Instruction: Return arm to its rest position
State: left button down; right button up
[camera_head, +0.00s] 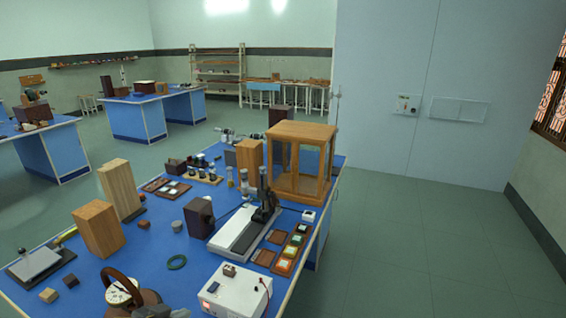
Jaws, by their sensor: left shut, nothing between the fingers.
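Only a small grey piece at the bottom edge looks like part of my left gripper (180,313). It is beside the round brown base of an instrument with a white dial (120,292). The fingers are hard to make out; the gripper is shut and I see nothing held in it. Most of the left arm is out of the picture. My right gripper and right arm are not in view.
The blue bench (150,268) is crowded with a white power box (238,292), a glass-sided wooden case (301,162), wooden blocks (98,228) and a white-based instrument with a dark column (240,232). Open floor (420,240) lies right of it.

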pick_arm(q)
jog(key=s+f+n+g+y, duration=0.1)
jog(key=s+f+g+y, duration=0.3)
jog(key=s, duration=0.8)
jog(key=s+f+n+g, duration=0.15)
jog(key=s+f, duration=0.45)
jog(key=s, duration=0.6)
notch_tip(320, 180, down, 31)
jog(key=s+g+b, duration=0.2)
jog(key=b, duration=0.4)
jog(key=s+a+f+b, duration=0.1)
jog(key=s+f+b, duration=0.1)
jog(key=s+f, duration=0.6)
jog(key=s+a+f+g+b, duration=0.1)
jog(key=s+f+b, duration=0.1)
jog(key=s+f, duration=0.6)
notch_tip(320, 180, down, 5)
jog(key=shift+s+a+f, duration=0.15)
jog(key=shift+a+f, duration=0.05)
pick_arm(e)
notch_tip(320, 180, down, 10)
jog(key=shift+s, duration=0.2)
